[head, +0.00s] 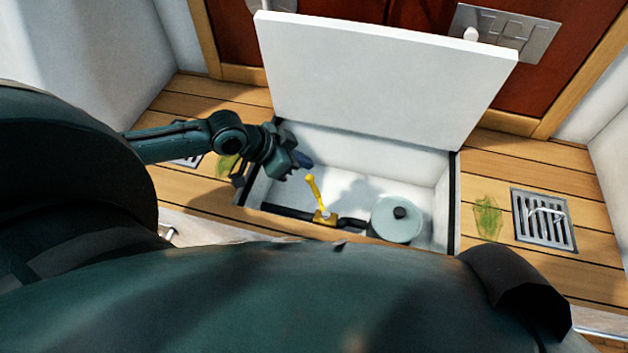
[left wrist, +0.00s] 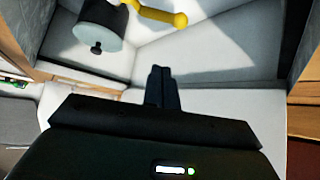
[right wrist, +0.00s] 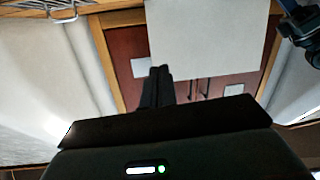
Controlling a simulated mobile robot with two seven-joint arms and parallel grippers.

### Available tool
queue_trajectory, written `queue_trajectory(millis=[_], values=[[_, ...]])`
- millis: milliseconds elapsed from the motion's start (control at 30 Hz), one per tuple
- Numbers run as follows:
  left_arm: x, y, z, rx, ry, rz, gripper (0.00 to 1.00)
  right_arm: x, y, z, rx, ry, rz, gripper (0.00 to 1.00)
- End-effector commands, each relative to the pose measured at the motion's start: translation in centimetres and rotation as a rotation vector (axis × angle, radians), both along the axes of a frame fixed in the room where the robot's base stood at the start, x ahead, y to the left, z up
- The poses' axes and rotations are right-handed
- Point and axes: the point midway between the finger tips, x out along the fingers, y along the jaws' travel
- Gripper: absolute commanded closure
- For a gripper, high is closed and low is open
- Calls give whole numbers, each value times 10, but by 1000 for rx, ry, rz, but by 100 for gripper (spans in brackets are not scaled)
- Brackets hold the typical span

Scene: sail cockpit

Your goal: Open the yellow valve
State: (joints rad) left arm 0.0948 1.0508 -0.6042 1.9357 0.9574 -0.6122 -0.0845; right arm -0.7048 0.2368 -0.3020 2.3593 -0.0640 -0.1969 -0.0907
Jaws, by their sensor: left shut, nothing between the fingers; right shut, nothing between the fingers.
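The yellow valve (head: 323,216) sits low in an open white compartment, on a dark pipe. Its yellow handle (head: 312,191) stands up and leans slightly left in the head view. In the left wrist view the handle (left wrist: 163,16) shows at the top, with a round knob end. My left gripper (head: 305,160) is shut and empty, just above and left of the handle, apart from it. Its fingers also show in the left wrist view (left wrist: 163,85). My right gripper (right wrist: 158,85) is shut and empty, facing the raised lid and red doors, far from the valve.
A grey-green cylinder with a black knob (head: 397,220) stands right of the valve. The white lid (head: 380,80) is raised behind the compartment (head: 360,155). A metal drain grate (head: 543,218) and a green stain (head: 487,217) are on the wooden floor at right.

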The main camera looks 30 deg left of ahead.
Motion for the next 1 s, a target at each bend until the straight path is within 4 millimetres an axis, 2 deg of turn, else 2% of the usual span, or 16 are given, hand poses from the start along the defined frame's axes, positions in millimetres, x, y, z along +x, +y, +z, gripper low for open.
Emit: queue_trajectory(millis=[300,433,933,967,1000], values=[[0,0,0,1,1,0,100,0,0,0,0,-2,0,100],[4,-3,-7,0,0,1,100,0,1,-1,1,-19,3,100],[53,-43,-76,-2,-1,0,100,-3,15,-2,24,-279,74,100],[56,-45,-79,-1,-1,0,100,-4,16,-1,26,-293,80,100],[46,-36,-79,5,2,0,100,-3,16,1,31,-293,78,100]])
